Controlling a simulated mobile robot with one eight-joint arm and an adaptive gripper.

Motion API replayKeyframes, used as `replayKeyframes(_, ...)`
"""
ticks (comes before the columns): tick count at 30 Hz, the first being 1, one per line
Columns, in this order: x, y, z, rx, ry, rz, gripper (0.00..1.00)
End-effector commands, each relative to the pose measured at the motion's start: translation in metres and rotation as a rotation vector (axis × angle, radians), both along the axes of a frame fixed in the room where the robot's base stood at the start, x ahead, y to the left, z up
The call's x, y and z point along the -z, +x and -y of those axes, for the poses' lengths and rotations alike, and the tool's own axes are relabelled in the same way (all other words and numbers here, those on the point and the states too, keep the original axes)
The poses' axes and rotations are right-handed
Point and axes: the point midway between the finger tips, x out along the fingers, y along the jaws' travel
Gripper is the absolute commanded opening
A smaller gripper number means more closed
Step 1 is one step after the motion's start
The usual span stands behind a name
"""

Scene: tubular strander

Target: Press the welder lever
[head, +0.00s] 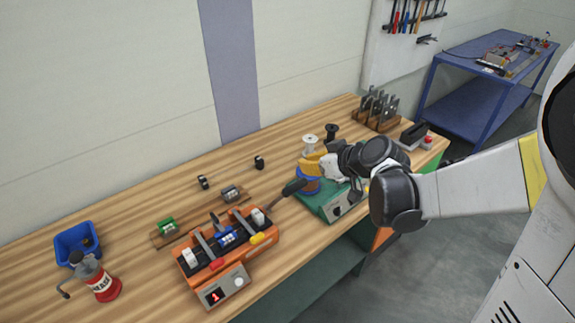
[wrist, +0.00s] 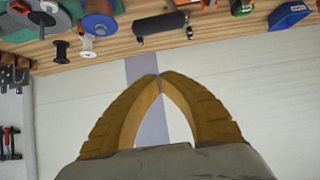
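The orange welder (head: 232,250) sits on the wooden bench, with a numbered display on its front. Its lever ends in a black handle (head: 294,186) that sticks up to the right, toward my gripper. A black cylindrical grip that looks like this handle shows in the wrist view (wrist: 160,23), above and apart from my fingertips. My gripper (head: 303,164) has yellow fingers and is above the green-based device, right of the handle. In the wrist view my gripper (wrist: 158,77) has its fingertips together with nothing between them.
The green-based device (head: 330,205) with a wire spool stands beneath my gripper. Spools (head: 310,142) stand behind it. A red grease can (head: 104,285) and a blue bin (head: 76,242) are at the left. A wooden rack (head: 376,115) and a red button (head: 427,141) are at the right.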

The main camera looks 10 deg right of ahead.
Motion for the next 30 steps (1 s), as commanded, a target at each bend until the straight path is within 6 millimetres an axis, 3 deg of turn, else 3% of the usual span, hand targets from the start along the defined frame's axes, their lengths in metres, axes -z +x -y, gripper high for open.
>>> replayKeyframes(14, 0.008, 0.01, -0.005, -0.001, 0.0, 0.003, 0.0)
replayKeyframes(27, 0.059, 0.073, -0.042, -0.002, 0.0, 0.002, 0.0)
replayKeyframes(30, 0.069, 0.062, -0.034, 0.003, 0.0, 0.002, 0.0)
